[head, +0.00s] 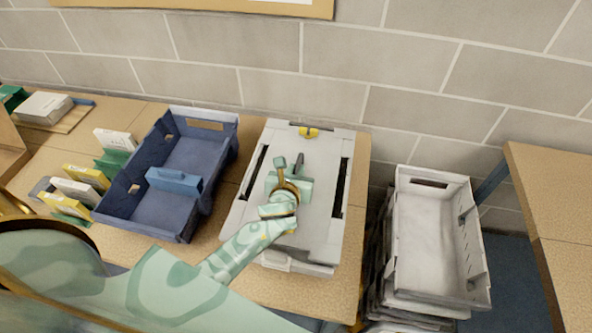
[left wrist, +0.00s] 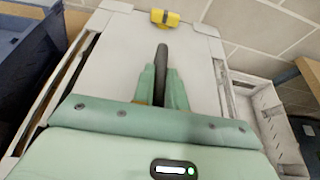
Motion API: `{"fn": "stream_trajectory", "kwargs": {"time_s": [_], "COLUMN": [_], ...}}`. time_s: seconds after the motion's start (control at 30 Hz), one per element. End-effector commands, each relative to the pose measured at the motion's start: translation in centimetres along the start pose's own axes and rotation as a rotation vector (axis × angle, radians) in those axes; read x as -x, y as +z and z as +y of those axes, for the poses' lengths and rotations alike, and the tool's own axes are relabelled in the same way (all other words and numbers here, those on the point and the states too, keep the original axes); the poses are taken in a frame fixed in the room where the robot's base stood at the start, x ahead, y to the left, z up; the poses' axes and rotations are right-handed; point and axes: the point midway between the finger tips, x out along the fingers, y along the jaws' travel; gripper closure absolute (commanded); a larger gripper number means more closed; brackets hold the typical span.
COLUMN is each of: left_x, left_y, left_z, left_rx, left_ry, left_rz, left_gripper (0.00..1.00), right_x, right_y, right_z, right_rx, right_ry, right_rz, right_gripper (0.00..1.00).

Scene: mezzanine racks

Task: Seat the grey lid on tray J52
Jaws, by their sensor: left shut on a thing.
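The grey lid (head: 318,212) is a flat pale panel with a dark bar handle (head: 299,162) in its middle. It lies over a pale grey tray (head: 238,212) on the table, with dark gaps along its left and right sides. I cannot tell whether it touches the rim all round. My left gripper (head: 290,180) is above the lid, shut on its handle; the left wrist view also shows the fingers (left wrist: 161,88) around the handle. A yellow clip (head: 309,132) is at the far end. No J52 label is readable. My right gripper is not in view.
A stack of pale empty trays (head: 428,235) stands on the right. A block wall is behind.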

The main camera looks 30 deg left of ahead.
Motion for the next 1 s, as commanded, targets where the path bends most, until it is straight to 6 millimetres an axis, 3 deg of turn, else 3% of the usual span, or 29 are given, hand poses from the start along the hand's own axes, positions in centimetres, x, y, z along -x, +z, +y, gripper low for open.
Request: {"fn": "stream_trajectory", "kwargs": {"time_s": [1.0], "left_x": [-0.24], "left_y": [-0.43], "left_z": [-0.02], "left_rx": [0.0], "left_ry": [0.0], "left_rz": [-0.002], "left_gripper": [1.0], "right_x": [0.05], "right_y": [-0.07], "right_z": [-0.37], "right_rx": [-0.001], "right_ry": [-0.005], "right_rz": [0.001], "right_gripper": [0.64]}}
